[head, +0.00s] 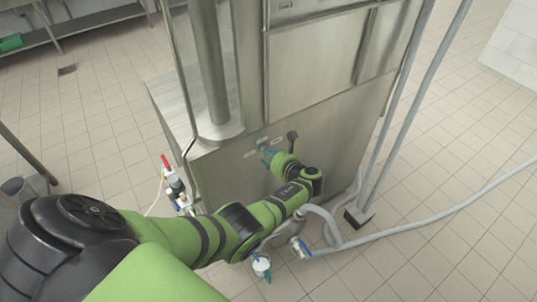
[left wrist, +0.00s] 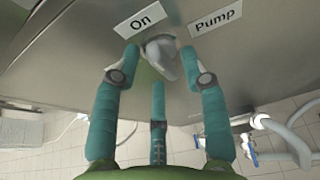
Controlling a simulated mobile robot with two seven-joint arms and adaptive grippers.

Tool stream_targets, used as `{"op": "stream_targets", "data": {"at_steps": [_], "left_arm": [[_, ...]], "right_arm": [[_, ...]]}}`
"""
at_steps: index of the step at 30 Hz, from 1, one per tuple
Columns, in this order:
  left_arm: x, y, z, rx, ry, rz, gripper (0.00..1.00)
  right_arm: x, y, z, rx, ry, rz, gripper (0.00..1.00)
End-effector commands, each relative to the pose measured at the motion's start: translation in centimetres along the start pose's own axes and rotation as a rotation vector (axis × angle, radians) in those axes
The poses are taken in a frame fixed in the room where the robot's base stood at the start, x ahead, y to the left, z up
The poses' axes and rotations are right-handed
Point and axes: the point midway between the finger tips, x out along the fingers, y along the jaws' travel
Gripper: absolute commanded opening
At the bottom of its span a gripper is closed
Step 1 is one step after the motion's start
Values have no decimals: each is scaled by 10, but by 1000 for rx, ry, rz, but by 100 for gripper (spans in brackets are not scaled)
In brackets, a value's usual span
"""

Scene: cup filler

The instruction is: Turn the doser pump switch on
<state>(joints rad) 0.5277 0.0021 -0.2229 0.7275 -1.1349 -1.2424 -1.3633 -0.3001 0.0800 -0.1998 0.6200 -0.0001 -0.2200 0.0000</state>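The doser pump switch (left wrist: 163,57) is a grey knob on the steel panel, seen at the top middle of the left wrist view. An "On" label (left wrist: 140,22) sits just left of it and a "Pump" label (left wrist: 215,20) to its right. My left gripper (left wrist: 160,62) has teal fingers spread apart, with the knob between its two upper fingertips; I cannot tell whether they touch it. In the head view my left gripper (head: 266,154) is at the machine's lower panel, and the switch is too small or covered to make out. My right gripper is in neither view.
The steel machine (head: 325,55) fills the middle, with a dark round fitting (head: 292,135) beside my gripper. Grey hoses (head: 440,212) run down and across the floor at right. A red-handled valve (head: 167,162) stands at left, and blue-handled valves (head: 303,247) lie below my arm.

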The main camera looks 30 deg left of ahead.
Motion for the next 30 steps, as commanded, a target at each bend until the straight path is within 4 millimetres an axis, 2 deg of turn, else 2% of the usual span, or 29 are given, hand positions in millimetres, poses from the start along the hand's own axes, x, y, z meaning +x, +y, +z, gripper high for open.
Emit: {"op": "stream_targets", "data": {"at_steps": [4,8,11,15,21,25,30], "left_arm": [[-3,0,0,-1,0,-1,44],[-15,-1,-1,-2,0,-4,44],[-30,-1,-1,-2,2,-4,44],[-63,0,-1,-4,4,-4,44],[-100,0,-1,-1,2,-3,44],[-114,0,0,-1,1,-1,44],[-120,0,0,1,0,0,44]], "right_arm": [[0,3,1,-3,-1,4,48],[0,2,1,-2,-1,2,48],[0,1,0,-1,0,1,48],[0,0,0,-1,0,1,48],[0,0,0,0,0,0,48],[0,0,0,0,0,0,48],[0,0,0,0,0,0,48]]}}
